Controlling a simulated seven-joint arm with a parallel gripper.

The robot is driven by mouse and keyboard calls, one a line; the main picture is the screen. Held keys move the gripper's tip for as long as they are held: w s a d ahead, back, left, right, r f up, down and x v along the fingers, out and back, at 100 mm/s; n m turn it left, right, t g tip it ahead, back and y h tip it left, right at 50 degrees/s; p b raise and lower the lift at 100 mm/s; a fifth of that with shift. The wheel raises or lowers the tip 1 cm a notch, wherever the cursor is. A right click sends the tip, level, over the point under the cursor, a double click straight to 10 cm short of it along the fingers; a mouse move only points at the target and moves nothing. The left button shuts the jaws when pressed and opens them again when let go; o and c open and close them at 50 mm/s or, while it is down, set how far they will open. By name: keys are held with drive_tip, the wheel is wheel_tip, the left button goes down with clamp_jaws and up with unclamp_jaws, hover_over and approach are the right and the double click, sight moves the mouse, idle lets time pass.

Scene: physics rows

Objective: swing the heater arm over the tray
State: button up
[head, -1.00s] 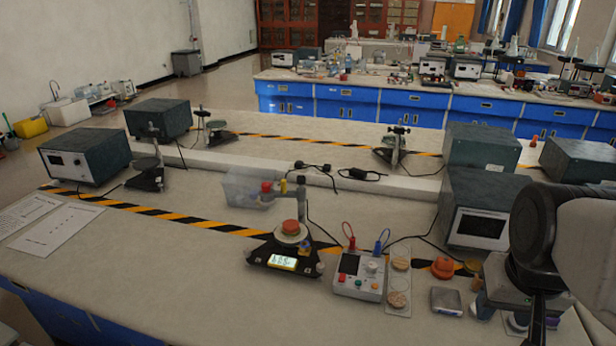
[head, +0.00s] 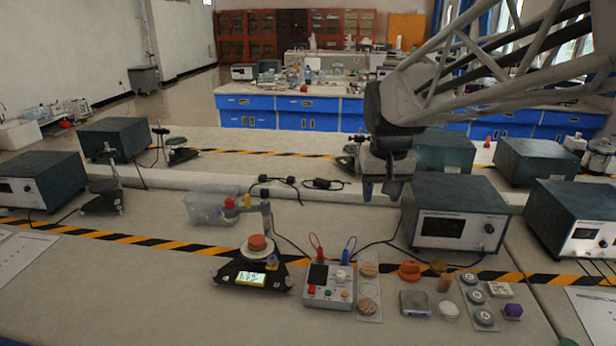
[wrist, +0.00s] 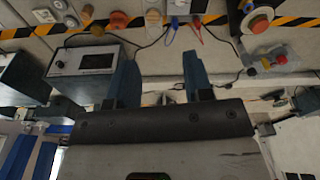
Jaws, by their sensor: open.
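The heater arm (head: 257,208) is a short grey bar on an upright post, with a red and a yellow piece at its left end. It points left, behind and beside the tray rather than over it. The tray (head: 250,253) is a small pale round plate bearing an orange-brown disc, on a black base with a lit display. In the wrist view the heater arm (wrist: 262,65) and the disc lie at the upper right. My gripper (head: 381,192) hangs open and empty, right of the heater arm and apart from it; its fingers (wrist: 160,78) show in the wrist view.
A clear plastic box (head: 205,208) stands close left of the heater arm. A control box (head: 329,287) with red and blue leads stands right of the base. A dark instrument box (head: 455,215) is near my gripper.

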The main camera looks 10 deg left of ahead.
drive_tip(key=w+a+f, duration=0.1)
drive_tip(key=w+a, duration=0.7)
drive_tip(key=w, duration=0.1)
drive_tip(key=n+g, duration=0.2)
drive_tip(key=n, duration=0.1)
approach(248, 207)
drive_tip(key=shift+w+d+r, duration=0.15)
drive_tip(key=shift+w+r, duration=0.1)
drive_tip(key=shift+r, duration=0.15)
drive_tip(key=shift+w+a+f, duration=0.1)
drive_tip(key=shift+a+f, duration=0.15)
drive_tip(key=shift+a, duration=0.25)
drive_tip(key=shift+f, duration=0.1)
drive_tip(key=shift+f, duration=3.85)
clamp_jaws()
